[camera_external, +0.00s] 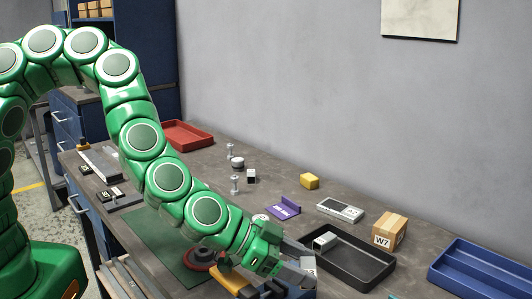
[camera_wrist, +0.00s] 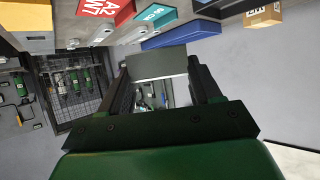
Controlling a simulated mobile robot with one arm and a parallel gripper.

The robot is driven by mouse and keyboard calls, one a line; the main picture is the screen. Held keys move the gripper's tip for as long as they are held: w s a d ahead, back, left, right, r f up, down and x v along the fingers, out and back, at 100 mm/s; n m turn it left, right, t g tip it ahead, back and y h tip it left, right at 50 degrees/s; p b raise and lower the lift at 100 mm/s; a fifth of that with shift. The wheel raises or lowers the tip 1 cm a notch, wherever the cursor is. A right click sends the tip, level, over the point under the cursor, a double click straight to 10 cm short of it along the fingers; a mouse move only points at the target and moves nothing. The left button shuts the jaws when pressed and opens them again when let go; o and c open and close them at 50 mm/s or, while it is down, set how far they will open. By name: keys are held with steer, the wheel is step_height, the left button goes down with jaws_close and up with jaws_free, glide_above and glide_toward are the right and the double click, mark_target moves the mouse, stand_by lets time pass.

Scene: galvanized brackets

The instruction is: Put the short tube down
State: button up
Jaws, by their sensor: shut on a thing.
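My gripper (camera_wrist: 160,85) is shut on a grey, flat-faced metal piece, the short tube (camera_wrist: 158,64), which spans between the two dark fingers in the wrist view. In the external view my gripper (camera_external: 290,285) is low at the front of the bench, left of the black tray (camera_external: 372,283). A small grey part of the held tube (camera_external: 308,264) seems to show there; the rest is hidden by the gripper and the frame edge. I cannot tell whether the tube touches anything below.
The black tray holds another grey block-like piece (camera_external: 325,241). A cardboard box (camera_external: 390,230) marked W7, a blue tray (camera_external: 485,270), a grey device (camera_external: 340,210) and a purple bracket (camera_external: 284,208) stand nearby. A green mat (camera_external: 160,240) and red round object (camera_external: 199,259) lie left.

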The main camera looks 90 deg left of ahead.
steer(key=a+n+g+y, duration=0.3)
steer(key=a+n+y, duration=0.5)
steer(key=a, duration=2.3)
steer(key=s+a+r+n+g+y, duration=0.2)
steer(key=s+a+n+g, duration=0.35)
steer(key=a, duration=0.65)
steer(key=s+a+r+n+g+y, duration=0.2)
steer(key=s+a+n+g, duration=0.2)
steer(key=s+a, duration=0.55)
glide_above(287, 178)
steer(key=shift+a+f, duration=0.1)
steer(key=shift+f, duration=6.6)
steer(key=shift+f, duration=0.6)
steer(key=o, duration=1.1)
